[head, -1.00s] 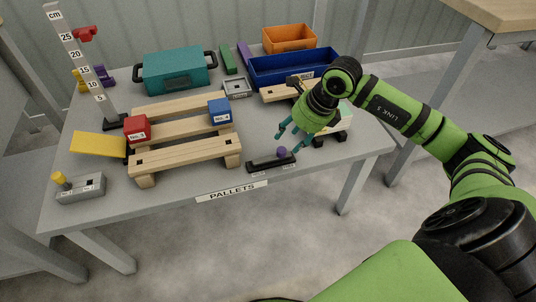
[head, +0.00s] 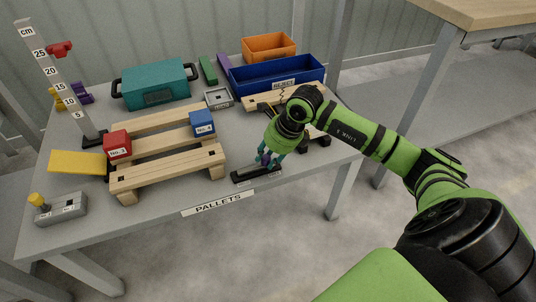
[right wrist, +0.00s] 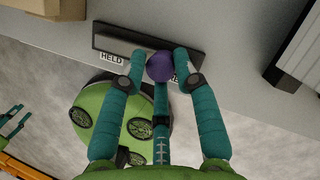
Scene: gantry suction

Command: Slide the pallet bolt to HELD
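The pallet bolt is a dark bar (head: 243,177) with a purple knob (right wrist: 160,66), lying near the table's front edge, right of the front pallet. In the right wrist view a HELD label (right wrist: 111,57) shows on the left part of the bar (right wrist: 195,47). The knob stands right of the label. A second label at the right is mostly hidden by a finger. My right gripper (head: 266,158) is over the bolt. Its teal fingers (right wrist: 159,58) are bent in around the knob, with no clear gap.
A wooden pallet (head: 165,169) with red (head: 117,145) and blue (head: 202,123) blocks stands left of the bolt. A teal case (head: 156,85), blue reject bin (head: 275,75) and orange bin (head: 268,47) are behind. A grey box with a yellow knob (head: 62,209) is front left.

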